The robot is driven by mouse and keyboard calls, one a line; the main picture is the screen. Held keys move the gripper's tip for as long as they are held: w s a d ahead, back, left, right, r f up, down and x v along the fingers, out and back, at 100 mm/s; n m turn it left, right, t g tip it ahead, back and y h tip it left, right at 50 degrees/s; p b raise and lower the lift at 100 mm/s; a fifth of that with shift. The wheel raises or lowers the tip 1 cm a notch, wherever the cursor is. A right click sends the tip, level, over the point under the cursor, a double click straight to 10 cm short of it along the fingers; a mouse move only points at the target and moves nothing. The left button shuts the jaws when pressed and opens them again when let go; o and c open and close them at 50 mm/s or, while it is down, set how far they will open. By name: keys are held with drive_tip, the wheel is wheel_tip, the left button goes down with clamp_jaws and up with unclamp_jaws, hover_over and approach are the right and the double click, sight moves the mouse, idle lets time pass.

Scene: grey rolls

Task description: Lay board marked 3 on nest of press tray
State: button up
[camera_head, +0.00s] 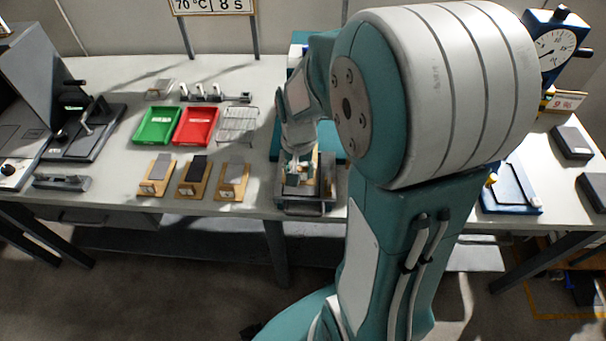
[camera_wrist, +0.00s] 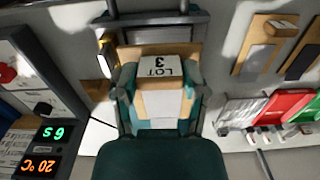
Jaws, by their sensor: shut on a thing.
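The board marked 3 (camera_wrist: 184,64) is a tan wooden board with a white "LOT 3" label and a pale grey strip. In the wrist view it reads upside down. My gripper (camera_wrist: 161,88) is shut on it, one finger at each side edge. The press tray (camera_wrist: 155,22) shows as a dark grey frame with a bar beyond the board's labelled end. In the head view the tray (camera_head: 305,209) sits at the table's front edge, and my gripper (camera_head: 298,168) is over it. The nest is mostly hidden by the board; I cannot tell whether they touch.
Three other boards (camera_head: 193,176) stand in a row left of the tray. Behind them are a green tray (camera_head: 158,126), a red tray (camera_head: 195,126) and a wire rack (camera_head: 238,124). A panel with lit readouts (camera_wrist: 45,148) is close by the gripper.

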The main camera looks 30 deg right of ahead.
sight(300, 189)
drive_tip(key=shift+w+d+f, duration=0.25)
drive_tip(key=shift+f, duration=0.35)
drive_tip(key=shift+w+d+f, duration=0.25)
drive_tip(key=shift+f, duration=0.35)
drive_tip(key=shift+w+a+f, duration=0.1)
drive_tip(key=shift+a+f, duration=0.05)
drive_tip(key=shift+f, duration=0.05)
drive_tip(key=shift+w+f, duration=0.15)
drive_tip(key=shift+f, duration=0.2)
wheel_tip(300, 189, down, 2)
drive_tip(key=shift+f, duration=0.25)
drive_tip(key=shift+d+f, duration=0.25)
drive_tip(key=shift+d, duration=0.3)
drive_tip(key=o, duration=1)
drive_tip(key=shift+o, duration=0.7)
drive_tip(key=shift+a, duration=0.45)
